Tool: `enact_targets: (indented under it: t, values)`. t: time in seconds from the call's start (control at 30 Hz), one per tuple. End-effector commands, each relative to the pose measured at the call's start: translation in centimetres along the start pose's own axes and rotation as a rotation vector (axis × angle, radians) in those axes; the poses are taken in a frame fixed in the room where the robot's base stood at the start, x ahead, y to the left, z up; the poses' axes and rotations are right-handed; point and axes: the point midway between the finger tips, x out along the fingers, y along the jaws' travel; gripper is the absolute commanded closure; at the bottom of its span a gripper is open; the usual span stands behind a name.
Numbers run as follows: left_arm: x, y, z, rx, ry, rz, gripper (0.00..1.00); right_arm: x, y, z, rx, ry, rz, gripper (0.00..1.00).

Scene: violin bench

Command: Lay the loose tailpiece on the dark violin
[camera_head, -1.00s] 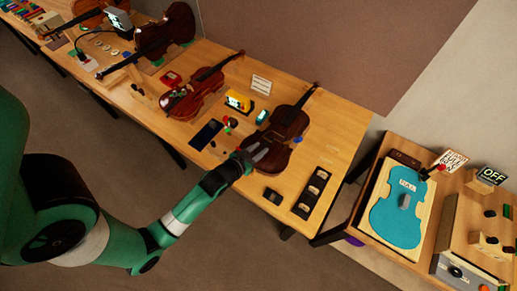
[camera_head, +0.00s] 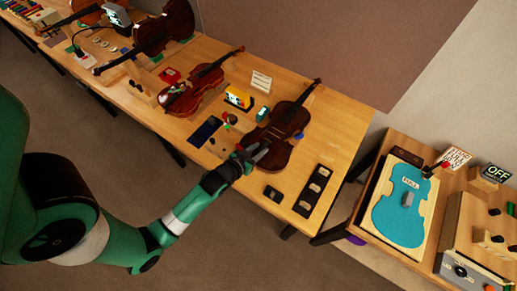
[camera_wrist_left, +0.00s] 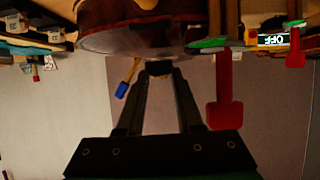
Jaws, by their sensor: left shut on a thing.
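The dark violin (camera_head: 290,117) lies on the right part of the wooden bench, its neck pointing to the back right. My left gripper (camera_head: 257,154) is at the violin's near left edge, over or against its lower body; I cannot tell whether it touches. In the left wrist view the violin's body (camera_wrist_left: 140,38) fills the top middle, beyond the fingertips (camera_wrist_left: 159,72). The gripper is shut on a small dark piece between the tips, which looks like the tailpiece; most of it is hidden. My right gripper is not in view.
A black tray with pale pieces (camera_head: 311,196) and a small dark block (camera_head: 272,193) lie in front of the violin. A reddish violin (camera_head: 197,88), a yellow device (camera_head: 238,98) and a dark blue pad (camera_head: 205,132) lie to the left. A side table holds a blue violin shape (camera_head: 402,222).

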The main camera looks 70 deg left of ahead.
Motion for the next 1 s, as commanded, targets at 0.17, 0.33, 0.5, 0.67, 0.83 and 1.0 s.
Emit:
enact_targets:
  t: [0.17, 0.33, 0.5, 0.67, 0.83, 1.0]
  values:
    - [0.2, 0.0, 0.5, 0.0, 0.001, 0.0, 1.0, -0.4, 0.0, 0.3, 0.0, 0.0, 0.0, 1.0]
    - [0.4, 0.0, 0.9, 0.0, 0.001, 0.0, 1.0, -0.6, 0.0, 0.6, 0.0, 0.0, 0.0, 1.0]
    - [0.6, 0.0, 1.3, 0.0, 0.001, 0.0, 1.0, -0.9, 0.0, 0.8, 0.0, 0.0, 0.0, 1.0]
    - [0.8, 0.0, 1.6, 0.0, 0.001, 0.0, 1.0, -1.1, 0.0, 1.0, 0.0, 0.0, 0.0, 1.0]
    - [0.8, 0.0, 1.6, 0.0, 0.001, 0.0, 0.42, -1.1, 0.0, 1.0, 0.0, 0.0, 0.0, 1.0]
    - [0.8, -0.1, 1.6, 0.001, 0.0, -0.001, 0.3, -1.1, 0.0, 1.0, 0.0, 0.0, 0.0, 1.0]
